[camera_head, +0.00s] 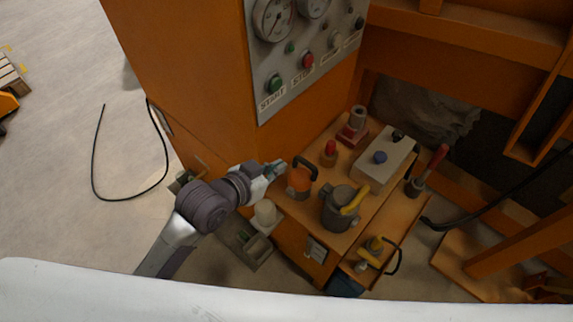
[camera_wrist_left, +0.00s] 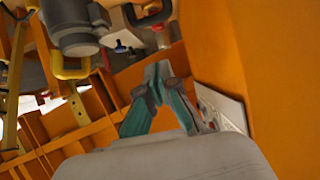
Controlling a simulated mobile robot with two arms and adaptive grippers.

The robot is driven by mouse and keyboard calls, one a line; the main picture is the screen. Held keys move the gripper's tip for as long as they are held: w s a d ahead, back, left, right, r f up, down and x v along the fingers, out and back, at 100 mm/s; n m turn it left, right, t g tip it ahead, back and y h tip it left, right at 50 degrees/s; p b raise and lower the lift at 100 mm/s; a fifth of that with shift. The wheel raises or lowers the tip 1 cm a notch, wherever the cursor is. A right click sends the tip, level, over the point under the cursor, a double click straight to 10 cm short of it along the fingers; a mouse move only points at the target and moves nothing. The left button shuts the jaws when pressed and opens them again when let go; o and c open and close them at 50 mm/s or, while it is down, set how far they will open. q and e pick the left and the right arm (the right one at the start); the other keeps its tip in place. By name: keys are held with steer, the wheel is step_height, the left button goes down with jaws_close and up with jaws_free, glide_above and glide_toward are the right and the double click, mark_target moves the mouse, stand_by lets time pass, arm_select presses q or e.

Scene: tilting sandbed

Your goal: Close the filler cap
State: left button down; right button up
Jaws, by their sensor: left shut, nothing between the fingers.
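A grey canister (camera_head: 338,212) with a yellow handle (camera_head: 355,199) stands on the orange shelf, right of the cylinder. A grey body with a yellow handle also shows at the upper left of the left wrist view (camera_wrist_left: 75,28). No part is labelled as the filler cap, and I cannot tell its state. My right gripper is not in view.
A panel (camera_head: 309,50) with gauges and buttons is above the shelf. A red knob (camera_head: 330,150), a grey box (camera_head: 386,164) with a blue knob and a red-handled lever (camera_head: 437,160) crowd the shelf. A yellow valve (camera_head: 374,248) is at the lower front. Open floor lies left.

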arm_select(q)
steer(key=x, duration=0.7)
glide_above(300, 176)
step_height(300, 176, down, 4)
steer(key=shift+s, duration=0.1)
steer(key=shift+f, duration=0.45)
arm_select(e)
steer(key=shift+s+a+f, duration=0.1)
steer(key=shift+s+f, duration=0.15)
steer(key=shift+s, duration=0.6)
